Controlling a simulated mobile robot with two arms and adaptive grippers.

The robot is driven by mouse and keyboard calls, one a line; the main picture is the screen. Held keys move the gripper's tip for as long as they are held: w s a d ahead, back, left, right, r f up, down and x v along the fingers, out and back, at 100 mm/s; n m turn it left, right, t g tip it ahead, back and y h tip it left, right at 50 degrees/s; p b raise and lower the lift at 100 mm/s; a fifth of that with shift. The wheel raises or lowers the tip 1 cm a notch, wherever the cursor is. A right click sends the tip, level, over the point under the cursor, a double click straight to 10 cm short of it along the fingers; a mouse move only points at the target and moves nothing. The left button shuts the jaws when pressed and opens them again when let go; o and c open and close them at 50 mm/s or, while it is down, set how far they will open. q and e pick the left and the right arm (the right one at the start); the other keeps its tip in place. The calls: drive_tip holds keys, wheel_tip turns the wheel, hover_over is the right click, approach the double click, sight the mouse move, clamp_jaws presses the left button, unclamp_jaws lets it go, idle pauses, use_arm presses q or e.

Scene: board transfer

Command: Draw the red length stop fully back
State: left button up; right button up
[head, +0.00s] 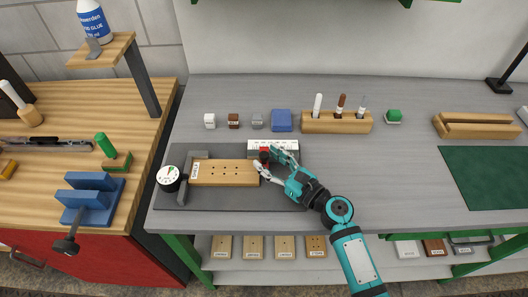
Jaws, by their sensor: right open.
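The red length stop (264,153) stands at the right end of a wooden board with several holes (224,172), in front of a white scale strip (285,144). The board lies on a dark grey base plate (240,200). My right gripper (265,162) is open at the board's right end, with its fingers close around the red stop. The fingers partly hide the stop, and I cannot tell whether they touch it. My left gripper is not in view.
A round dial (169,178) sits at the plate's left end. Small blocks (233,121) and a wooden tool holder (336,123) stand behind. A blue vise (90,197) is on the left bench. The grey table right of my arm is clear up to a green mat (485,178).

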drive_tip(key=shift+x, duration=1.15)
